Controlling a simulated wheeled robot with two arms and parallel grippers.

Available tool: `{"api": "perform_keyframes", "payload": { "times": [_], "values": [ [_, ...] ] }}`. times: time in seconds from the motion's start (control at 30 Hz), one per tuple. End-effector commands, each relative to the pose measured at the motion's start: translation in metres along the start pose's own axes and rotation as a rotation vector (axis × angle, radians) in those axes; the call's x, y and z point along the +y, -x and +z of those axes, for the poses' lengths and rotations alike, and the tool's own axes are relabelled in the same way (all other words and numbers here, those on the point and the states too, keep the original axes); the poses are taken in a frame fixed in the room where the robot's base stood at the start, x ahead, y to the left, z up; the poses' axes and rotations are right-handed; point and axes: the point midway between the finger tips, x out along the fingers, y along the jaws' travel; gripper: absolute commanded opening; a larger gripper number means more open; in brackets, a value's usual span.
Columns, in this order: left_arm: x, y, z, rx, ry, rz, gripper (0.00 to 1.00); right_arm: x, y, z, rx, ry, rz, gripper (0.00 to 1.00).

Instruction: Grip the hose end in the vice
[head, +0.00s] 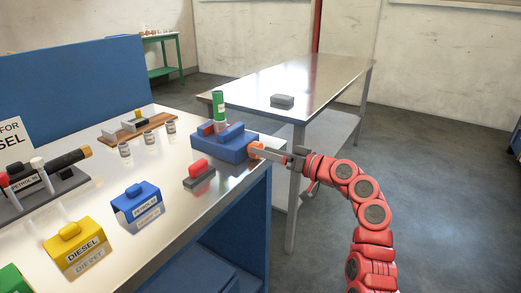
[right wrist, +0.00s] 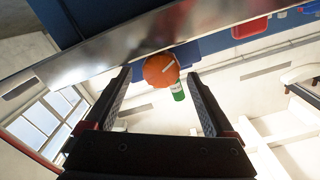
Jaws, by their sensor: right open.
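The blue vice (head: 236,151) sits at the right edge of the metal workbench. A green cylinder with a paler lower part, likely the hose end (head: 218,106), stands upright between its jaws. I cannot tell whether the jaws press on it. An orange round knob (head: 256,150) is on the vice's right side. My right gripper (head: 271,153) is open at the knob. In the right wrist view the knob (right wrist: 161,69) shows between the fingertips, with the green cylinder (right wrist: 178,91) behind it. Contact with the knob is unclear. My left gripper is out of view.
A red-topped grey block (head: 198,174) sits in front of the vice. Blue (head: 136,203) and yellow (head: 75,248) labelled boxes, small jars and a black nozzle (head: 65,162) stand on the bench (head: 185,218). Another metal table (head: 325,80) holds a grey block (head: 282,100).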

Motion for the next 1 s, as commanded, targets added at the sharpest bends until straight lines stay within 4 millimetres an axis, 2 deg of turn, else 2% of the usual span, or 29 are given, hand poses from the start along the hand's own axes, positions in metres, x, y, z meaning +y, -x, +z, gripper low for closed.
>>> {"api": "perform_keyframes", "payload": {
  "times": [0.3,0.5,0.7,1.0],
  "values": [
    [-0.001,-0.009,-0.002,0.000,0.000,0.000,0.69,0.001,0.086,-0.001,0.002,-0.002,0.004,0.89],
    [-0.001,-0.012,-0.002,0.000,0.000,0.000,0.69,0.000,0.128,-0.001,0.001,0.002,0.002,0.89],
    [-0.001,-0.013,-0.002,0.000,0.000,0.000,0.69,0.000,0.149,0.000,0.001,-0.001,0.001,0.89],
    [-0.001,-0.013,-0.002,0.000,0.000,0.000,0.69,0.000,0.151,0.000,0.000,0.000,-0.001,0.89]
  ]
}}
